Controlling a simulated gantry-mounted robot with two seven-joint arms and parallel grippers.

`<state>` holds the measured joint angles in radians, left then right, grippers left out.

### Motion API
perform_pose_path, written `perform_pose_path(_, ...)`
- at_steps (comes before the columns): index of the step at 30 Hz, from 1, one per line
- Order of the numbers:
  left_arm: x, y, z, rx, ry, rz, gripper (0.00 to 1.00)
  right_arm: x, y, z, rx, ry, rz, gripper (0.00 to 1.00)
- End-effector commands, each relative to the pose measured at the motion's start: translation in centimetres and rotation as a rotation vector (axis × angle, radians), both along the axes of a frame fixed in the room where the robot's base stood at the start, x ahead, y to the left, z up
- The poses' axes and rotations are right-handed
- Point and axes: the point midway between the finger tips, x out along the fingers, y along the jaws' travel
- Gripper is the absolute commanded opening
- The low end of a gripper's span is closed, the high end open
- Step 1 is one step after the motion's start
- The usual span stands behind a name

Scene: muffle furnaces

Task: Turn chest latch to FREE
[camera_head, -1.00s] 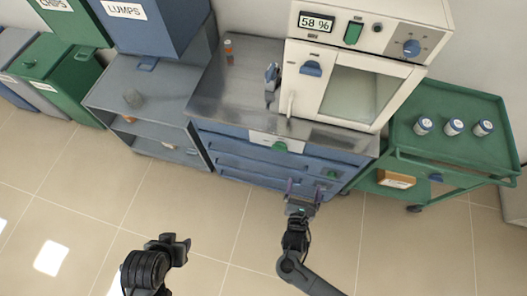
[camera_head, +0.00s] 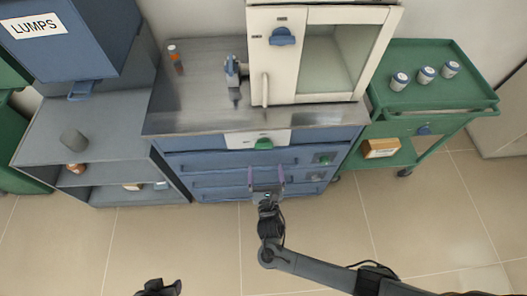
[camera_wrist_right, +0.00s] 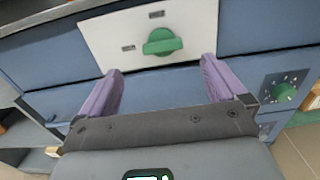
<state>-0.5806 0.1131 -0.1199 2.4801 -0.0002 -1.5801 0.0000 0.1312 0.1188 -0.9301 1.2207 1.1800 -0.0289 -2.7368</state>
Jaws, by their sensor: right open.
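The chest latch is a green knob (camera_head: 263,143) on a white plate (camera_head: 240,140) at the top of the blue drawer chest front. In the right wrist view the knob (camera_wrist_right: 162,41) has its bar lying nearly level, its left end toward a small label on the left. Another label sits above it; both are too small to read. My right gripper (camera_head: 267,178) is open and empty, its purple fingers pointing at the plate, just short of the knob and on either side of it in the wrist view. My left gripper (camera_head: 160,288) is at the bottom edge, mostly cut off.
A white furnace (camera_head: 320,55) and a small blue-grey device (camera_head: 233,72) stand on the metal worktop (camera_head: 190,100). A smaller green knob (camera_head: 323,160) is lower right on the chest. A green cart (camera_head: 440,100) stands right, grey shelves (camera_head: 110,140) left. The floor in front is clear.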

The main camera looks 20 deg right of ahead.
Motion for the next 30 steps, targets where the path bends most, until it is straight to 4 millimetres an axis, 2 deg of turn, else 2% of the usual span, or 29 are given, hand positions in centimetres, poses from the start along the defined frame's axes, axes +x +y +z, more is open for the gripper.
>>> perform_pose_path(9,0.0,0.2,-2.1,0.009,0.000,-0.006,0.43,5.0,-1.6,-0.2,-0.002,-0.002,-0.002,0.98)
perform_pose_path(15,0.0,0.3,-2.9,0.012,-0.001,-0.008,0.43,7.4,-2.3,-0.2,-0.001,0.000,-0.001,0.98)
perform_pose_path(21,0.0,0.3,-3.3,0.011,-0.001,-0.007,0.43,8.6,-2.7,-0.1,-0.001,0.001,-0.001,0.98)
perform_pose_path(30,0.0,0.1,-3.3,0.002,0.000,-0.001,0.43,8.7,-2.7,0.0,0.000,0.002,-0.001,0.98)
